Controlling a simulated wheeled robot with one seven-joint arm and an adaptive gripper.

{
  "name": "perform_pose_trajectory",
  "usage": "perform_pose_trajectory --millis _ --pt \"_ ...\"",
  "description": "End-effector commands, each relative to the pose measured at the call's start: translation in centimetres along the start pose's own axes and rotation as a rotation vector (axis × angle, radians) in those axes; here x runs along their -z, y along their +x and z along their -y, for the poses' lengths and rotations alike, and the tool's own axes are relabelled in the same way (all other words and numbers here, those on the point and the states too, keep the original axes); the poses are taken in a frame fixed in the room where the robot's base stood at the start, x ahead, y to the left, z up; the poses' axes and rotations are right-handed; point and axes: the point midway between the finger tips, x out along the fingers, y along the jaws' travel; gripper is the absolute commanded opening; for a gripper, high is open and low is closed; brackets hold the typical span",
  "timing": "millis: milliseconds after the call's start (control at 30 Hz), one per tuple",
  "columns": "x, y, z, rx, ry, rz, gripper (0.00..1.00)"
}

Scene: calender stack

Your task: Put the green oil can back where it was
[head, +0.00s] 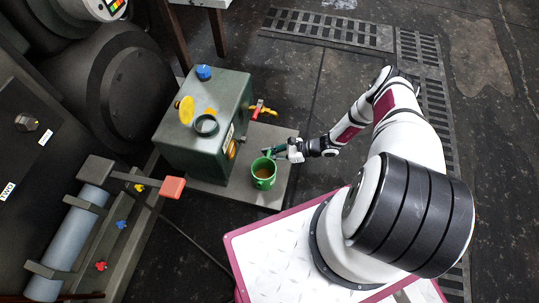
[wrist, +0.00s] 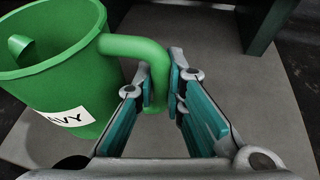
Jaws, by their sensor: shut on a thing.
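The green oil can (head: 263,182) is at the front edge of the grey slab, upright, with brownish liquid inside. It also shows at the left of the wrist view (wrist: 60,85), with a white label whose visible letters end in "VY". Its handle runs to the right and passes down between my fingers. My gripper (head: 275,153) reaches in from the right and is shut on that handle; the teal-padded fingertips show in the wrist view (wrist: 162,88). I cannot tell whether the can's base touches the slab.
A dark green tank (head: 185,150) with a yellow cap, a blue cap and a red-handled tap stands on the grey slab (head: 280,140) behind the can. A red-ended lever (head: 172,187) juts out at left. Dark floor with grates lies at right.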

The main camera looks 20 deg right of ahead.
Motion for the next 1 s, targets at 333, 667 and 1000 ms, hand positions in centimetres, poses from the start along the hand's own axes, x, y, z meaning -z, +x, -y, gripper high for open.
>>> perform_pose_trajectory --millis 333,667,1000 --pt "0.2 0.1 0.0 0.000 -0.001 0.000 0.31" --pt "0.0 0.0 0.0 0.000 0.000 0.000 0.31" --pt "-0.2 -5.7 0.1 0.004 0.000 -0.002 0.31"
